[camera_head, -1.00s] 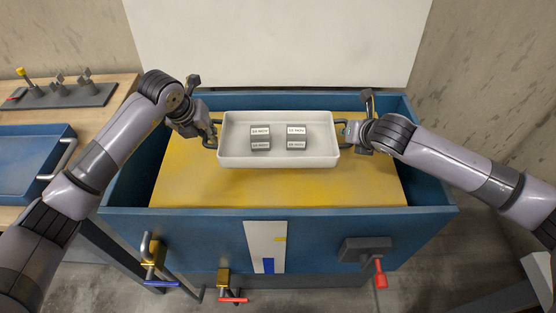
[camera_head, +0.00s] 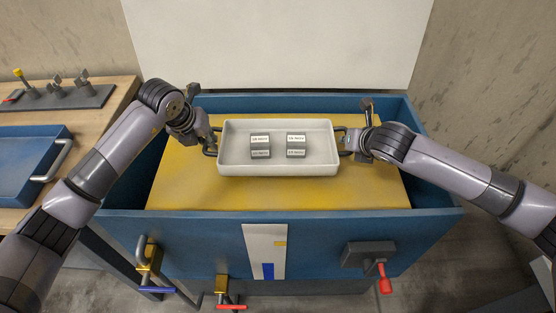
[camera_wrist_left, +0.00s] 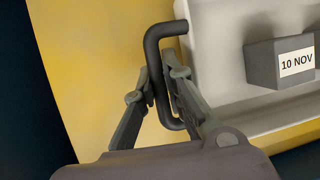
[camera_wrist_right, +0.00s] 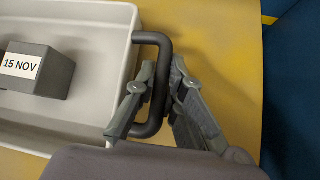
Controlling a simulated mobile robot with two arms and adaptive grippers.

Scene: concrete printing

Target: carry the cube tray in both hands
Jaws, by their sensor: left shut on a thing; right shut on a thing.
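The white cube tray (camera_head: 230,158) is level over the yellow surface inside the blue tank, with several grey cubes (camera_head: 261,153) bearing white date labels inside. A cube labelled 10 NOV (camera_wrist_left: 275,65) shows in the left wrist view, and one labelled 15 NOV (camera_wrist_right: 38,70) in the right wrist view. My left gripper (camera_head: 208,140) is shut on the tray's dark left handle (camera_wrist_left: 153,60). My right gripper (camera_head: 347,143) is shut on the dark right handle (camera_wrist_right: 160,100). I cannot tell whether the tray's underside touches the yellow surface.
The blue tank (camera_head: 200,240) has raised walls, with brass valves (camera_head: 150,256) and a red-handled lever (camera_head: 383,280) on its front. A white panel (camera_head: 280,40) stands behind. At left, a wooden bench (camera_head: 100,95) holds a blue tray (camera_head: 25,165) and a tool rack (camera_head: 65,98).

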